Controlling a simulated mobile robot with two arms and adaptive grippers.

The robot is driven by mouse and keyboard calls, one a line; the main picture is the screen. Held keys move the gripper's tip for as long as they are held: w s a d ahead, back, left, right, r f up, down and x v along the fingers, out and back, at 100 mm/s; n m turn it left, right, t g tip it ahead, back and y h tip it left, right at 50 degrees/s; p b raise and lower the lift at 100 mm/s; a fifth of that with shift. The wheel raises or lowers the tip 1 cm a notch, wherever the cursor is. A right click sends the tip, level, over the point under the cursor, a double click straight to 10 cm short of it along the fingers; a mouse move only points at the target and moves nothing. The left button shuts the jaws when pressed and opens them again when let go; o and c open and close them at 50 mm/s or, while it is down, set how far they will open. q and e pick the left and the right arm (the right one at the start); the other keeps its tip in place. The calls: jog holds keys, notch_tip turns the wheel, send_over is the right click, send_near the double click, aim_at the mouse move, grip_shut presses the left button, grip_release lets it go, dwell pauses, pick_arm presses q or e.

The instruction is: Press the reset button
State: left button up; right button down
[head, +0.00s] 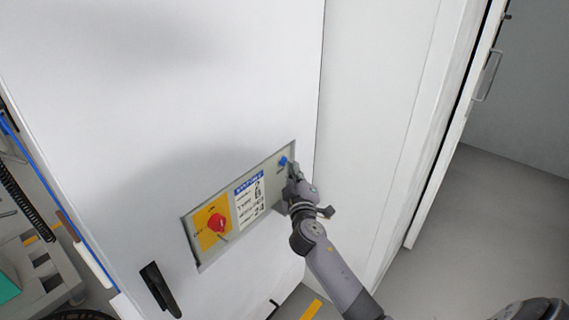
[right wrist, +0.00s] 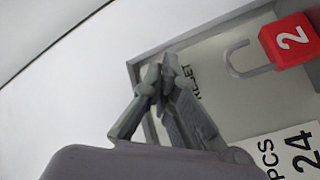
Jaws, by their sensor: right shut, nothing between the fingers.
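The reset button is the small blue button (head: 283,161) at the upper right end of the grey control panel (head: 270,168) in the head view. My right gripper (head: 291,170) is shut and empty, its tips just beside and below the button; I cannot tell whether they touch anything. In the right wrist view, the shut fingertips (right wrist: 168,70) are in front of the panel, next to the printed word RESET (right wrist: 197,82). The button itself does not show there, so the fingers seem to hide it.
The panel is set in a white cabinet front (head: 150,130). A red rotary switch (head: 217,223) on yellow sits lower left on it. A black handle (head: 160,290) is lower left. Open floor (head: 480,240) lies right.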

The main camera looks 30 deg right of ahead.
jog(key=shift+w+a, duration=0.15)
jog(key=shift+w, duration=0.25)
dwell(0.7)
jog(key=shift+s, duration=0.1)
jog(key=shift+s+d, duration=0.3)
jog(key=shift+s, duration=0.35)
jog(key=shift+s, duration=0.1)
jog(key=s, duration=0.1)
jog(key=s+d, duration=0.1)
jog(key=s, duration=0.1)
jog(key=s+d, duration=0.1)
jog(key=shift+s, duration=0.25)
dwell(0.8)
